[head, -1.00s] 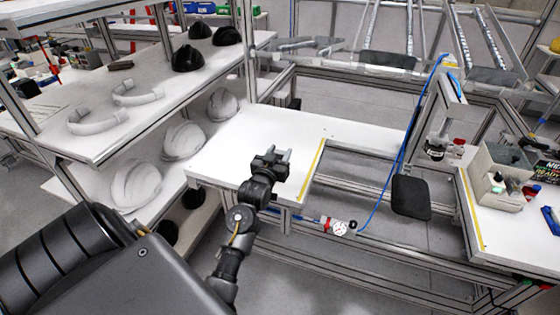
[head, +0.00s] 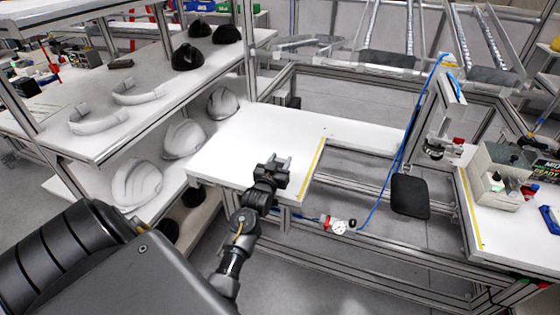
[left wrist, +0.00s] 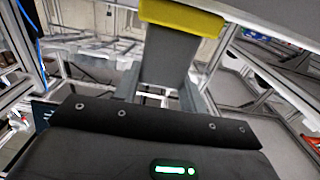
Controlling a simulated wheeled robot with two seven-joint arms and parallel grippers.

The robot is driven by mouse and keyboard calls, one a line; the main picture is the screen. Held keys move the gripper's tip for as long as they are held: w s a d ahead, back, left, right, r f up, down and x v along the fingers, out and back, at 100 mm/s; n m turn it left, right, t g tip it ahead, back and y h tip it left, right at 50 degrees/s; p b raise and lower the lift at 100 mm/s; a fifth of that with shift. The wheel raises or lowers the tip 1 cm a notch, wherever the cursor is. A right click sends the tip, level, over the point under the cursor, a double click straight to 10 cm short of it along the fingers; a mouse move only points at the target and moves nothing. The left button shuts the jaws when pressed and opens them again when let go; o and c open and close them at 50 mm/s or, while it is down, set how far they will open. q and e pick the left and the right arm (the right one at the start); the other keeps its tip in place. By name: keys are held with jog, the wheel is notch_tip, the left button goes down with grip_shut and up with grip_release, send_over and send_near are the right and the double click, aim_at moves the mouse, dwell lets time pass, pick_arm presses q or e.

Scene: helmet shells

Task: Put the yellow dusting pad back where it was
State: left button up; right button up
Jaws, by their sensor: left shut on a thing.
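My left gripper (head: 277,163) is over the near part of the white worktop, left of its yellow edge strip, in the head view. In the left wrist view, the yellow dusting pad (left wrist: 182,17) is at the top, at the far end of a grey flat piece between the fingers. The gripper is shut on the pad. In the head view I cannot make out the pad's yellow at the gripper. My right gripper is in neither view.
The white worktop (head: 240,150) is bare around the gripper. A shelf (head: 150,95) with pale and black helmet shells stands at the left. A black pad-shaped panel (head: 410,196) and a blue hose hang at the right.

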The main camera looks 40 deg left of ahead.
pick_arm(q)
jog(key=o, duration=1.1)
jog(key=shift+c, duration=0.2)
jog(key=shift+r, duration=0.2)
jog(key=shift+s+d+f, duration=0.1)
jog(key=shift+s+f, duration=0.1)
jog(key=shift+s, duration=0.15)
jog(key=b+v, duration=0.1)
jog(key=v, duration=1)
jog(key=shift+s+d+r, duration=0.1)
jog(key=shift+s, duration=0.05)
